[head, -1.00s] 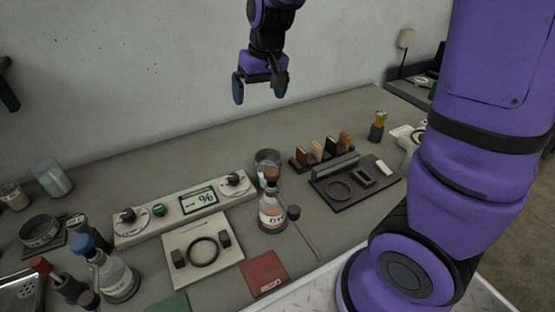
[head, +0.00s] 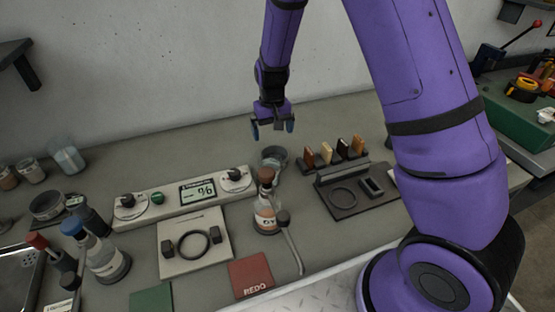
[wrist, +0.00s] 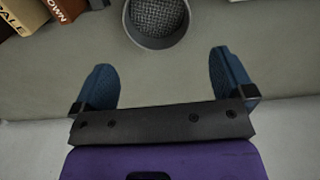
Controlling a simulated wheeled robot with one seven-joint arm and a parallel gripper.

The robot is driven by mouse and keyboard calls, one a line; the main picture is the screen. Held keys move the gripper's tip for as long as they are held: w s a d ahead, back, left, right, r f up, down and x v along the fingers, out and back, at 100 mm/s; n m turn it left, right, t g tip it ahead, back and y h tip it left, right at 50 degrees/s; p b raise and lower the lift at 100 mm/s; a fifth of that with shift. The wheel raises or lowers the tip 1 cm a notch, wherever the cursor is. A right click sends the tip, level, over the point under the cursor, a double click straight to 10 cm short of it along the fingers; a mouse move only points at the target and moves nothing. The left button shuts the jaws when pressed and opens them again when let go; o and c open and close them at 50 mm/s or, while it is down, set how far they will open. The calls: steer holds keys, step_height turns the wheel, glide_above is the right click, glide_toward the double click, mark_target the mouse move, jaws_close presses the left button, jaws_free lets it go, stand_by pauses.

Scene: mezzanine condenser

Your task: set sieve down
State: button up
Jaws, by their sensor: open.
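The sieve (head: 273,158) is a round grey cup standing on the bench behind an orange-filled bottle. In the wrist view the sieve (wrist: 157,38) shows a wire mesh inside its rim and is cut off by the top edge. My gripper (head: 272,128) is above the sieve, pointing down. In the wrist view my gripper (wrist: 162,75) has its two blue fingers wide apart with nothing between them. The sieve lies beyond the fingertips, apart from them. The exact height gap is hard to tell.
The orange-filled bottle (head: 265,212) stands just in front of the sieve. Upright labelled blocks (head: 333,153) and a dark tray (head: 346,206) are to the right. A control panel (head: 160,201) and a ring plate (head: 194,259) are to the left. The wall (head: 150,80) rises behind.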

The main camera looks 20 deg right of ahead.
glide_toward(275, 155)
steer(key=shift+s+a+f, duration=0.35)
steer(key=shift+s+f, duration=0.15)
steer(key=shift+s, duration=0.05)
steer(key=shift+s+a+f, duration=0.35)
steer(key=shift+s+f, duration=0.1)
steer(key=shift+s, duration=0.1)
steer(key=f, duration=0.4)
steer(key=shift+s+d+f, duration=0.15)
steer(key=shift+s+f, duration=0.05)
steer(key=shift+s, duration=0.2)
steer(key=shift+f, duration=0.5)
steer(key=c, duration=0.8)
steer(key=shift+r, duration=0.1)
